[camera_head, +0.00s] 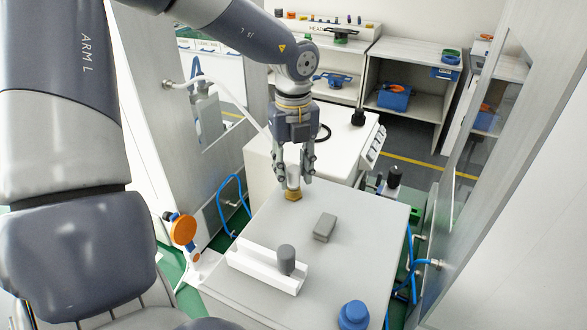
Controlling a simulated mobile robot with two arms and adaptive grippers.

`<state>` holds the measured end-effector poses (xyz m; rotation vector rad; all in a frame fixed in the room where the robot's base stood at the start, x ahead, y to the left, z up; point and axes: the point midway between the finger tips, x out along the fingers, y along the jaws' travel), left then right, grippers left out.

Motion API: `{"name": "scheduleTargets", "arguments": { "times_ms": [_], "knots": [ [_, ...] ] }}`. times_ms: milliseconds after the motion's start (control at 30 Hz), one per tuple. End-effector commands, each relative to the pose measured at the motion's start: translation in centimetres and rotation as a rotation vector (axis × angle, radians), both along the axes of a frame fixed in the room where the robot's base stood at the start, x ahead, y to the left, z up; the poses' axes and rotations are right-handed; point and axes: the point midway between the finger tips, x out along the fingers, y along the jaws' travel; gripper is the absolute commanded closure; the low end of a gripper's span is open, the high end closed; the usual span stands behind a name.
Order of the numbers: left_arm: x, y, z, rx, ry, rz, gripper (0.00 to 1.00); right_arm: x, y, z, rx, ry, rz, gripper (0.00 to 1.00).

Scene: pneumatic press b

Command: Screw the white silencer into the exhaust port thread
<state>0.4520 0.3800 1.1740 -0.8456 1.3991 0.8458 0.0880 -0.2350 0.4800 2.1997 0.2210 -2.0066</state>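The white silencer (293,174) stands upright near the back edge of the light grey machine top (365,225). A brass-coloured hex piece (293,195) is at its lower end; I cannot tell whether this is part of the silencer or the exhaust port fitting. My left gripper (294,178) points down over the silencer, with one finger on each side. The fingers look spread, with small gaps to the silencer. The exhaust port thread cannot be made out. My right gripper is not in view.
A grey block (324,228) lies on the machine top. In front are a white bar (262,268) with a dark grey cylinder (286,259) and a blue knob (353,315). An orange disc (184,229) stands at the left. Blue hoses run along both sides.

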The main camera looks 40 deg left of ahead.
Motion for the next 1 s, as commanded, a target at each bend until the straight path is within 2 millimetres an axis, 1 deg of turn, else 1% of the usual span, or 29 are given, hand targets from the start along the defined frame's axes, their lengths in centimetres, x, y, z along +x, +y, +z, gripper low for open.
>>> {"name": "scheduleTargets", "arguments": {
  "times_ms": [167, 200, 267, 300, 533, 667, 1000],
  "knots": [
    [-0.01, 0.00, -0.01, -0.001, 0.000, 0.008, 0.66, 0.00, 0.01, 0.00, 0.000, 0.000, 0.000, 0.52],
    [-0.01, 0.00, -0.01, -0.001, 0.000, 0.007, 0.68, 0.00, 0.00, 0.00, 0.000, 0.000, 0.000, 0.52],
    [0.00, 0.00, -0.01, -0.001, 0.000, 0.006, 0.82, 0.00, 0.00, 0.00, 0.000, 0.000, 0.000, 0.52],
    [0.00, 0.00, -0.01, -0.001, 0.000, 0.006, 0.90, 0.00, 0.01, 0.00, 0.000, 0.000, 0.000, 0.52],
    [0.00, -0.01, -0.03, -0.001, 0.000, -0.016, 0.90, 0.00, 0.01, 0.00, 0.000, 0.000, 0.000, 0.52],
    [0.02, -0.03, -0.08, -0.004, -0.001, -0.172, 0.90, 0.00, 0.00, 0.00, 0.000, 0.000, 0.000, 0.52],
    [0.03, -0.06, -0.13, -0.003, -0.001, -0.713, 0.90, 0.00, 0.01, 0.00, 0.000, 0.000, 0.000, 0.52]
  ]
}}
